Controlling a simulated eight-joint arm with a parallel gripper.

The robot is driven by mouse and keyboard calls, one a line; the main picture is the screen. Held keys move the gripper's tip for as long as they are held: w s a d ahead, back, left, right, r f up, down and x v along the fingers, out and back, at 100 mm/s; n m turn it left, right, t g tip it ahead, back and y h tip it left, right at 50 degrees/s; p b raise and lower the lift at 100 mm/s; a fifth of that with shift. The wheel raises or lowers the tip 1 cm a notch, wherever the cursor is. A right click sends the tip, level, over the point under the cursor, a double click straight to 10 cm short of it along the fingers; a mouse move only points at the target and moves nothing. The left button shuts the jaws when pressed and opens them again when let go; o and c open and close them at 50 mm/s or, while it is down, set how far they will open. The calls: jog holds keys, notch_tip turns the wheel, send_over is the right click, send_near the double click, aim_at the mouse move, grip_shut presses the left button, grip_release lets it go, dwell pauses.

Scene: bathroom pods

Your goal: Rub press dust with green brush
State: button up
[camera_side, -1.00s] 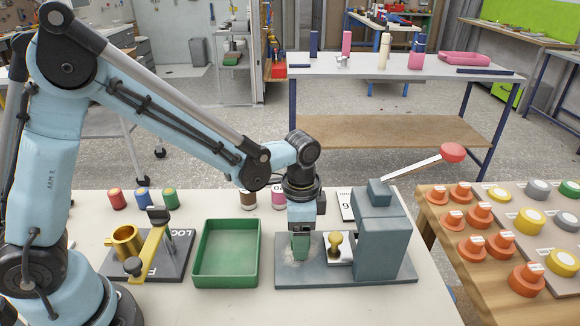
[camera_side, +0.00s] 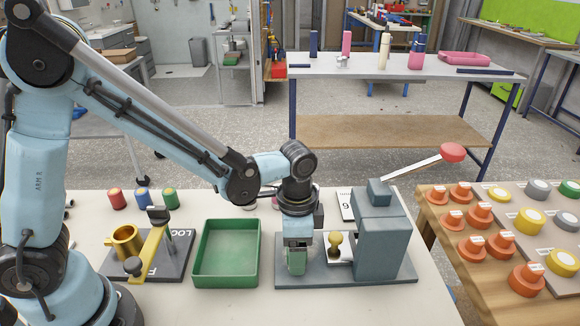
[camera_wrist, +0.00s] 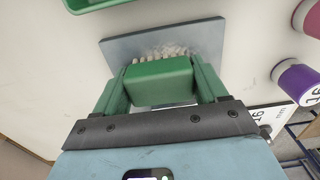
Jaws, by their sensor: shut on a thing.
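My gripper (camera_side: 297,262) is shut on the green brush (camera_wrist: 160,82), whose block sits between the two green fingers in the wrist view. The brush is low over the left part of the grey press base (camera_side: 345,280), with its bristles (camera_wrist: 165,52) at the plate surface. I cannot tell whether they press on it. A pale, dusty patch shows around the bristles, and the brush and gripper hide most of it. The press (camera_side: 382,240) stands to the right, its lever with red knob (camera_side: 452,152) raised. A brass-coloured knob (camera_side: 335,243) stands on a light plate before it.
A green tray (camera_side: 227,280) lies left of the press base. Farther left is a grey fixture with a brass cup (camera_side: 126,241) and yellow arm. Red, blue and green spools stand behind it.

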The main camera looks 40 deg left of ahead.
jog(key=shift+w+a, duration=1.95)
notch_tip(320, 180, up, 8)
jog(key=shift+r, duration=0.15)
jog(key=shift+s, duration=0.1)
send_over(215, 206)
notch_tip(215, 206, down, 5)
jog(key=shift+s+d+f, duration=0.1)
jog(key=shift+d+f, duration=0.05)
jog(key=shift+a+f, duration=0.2)
jog(key=shift+f, duration=1.95)
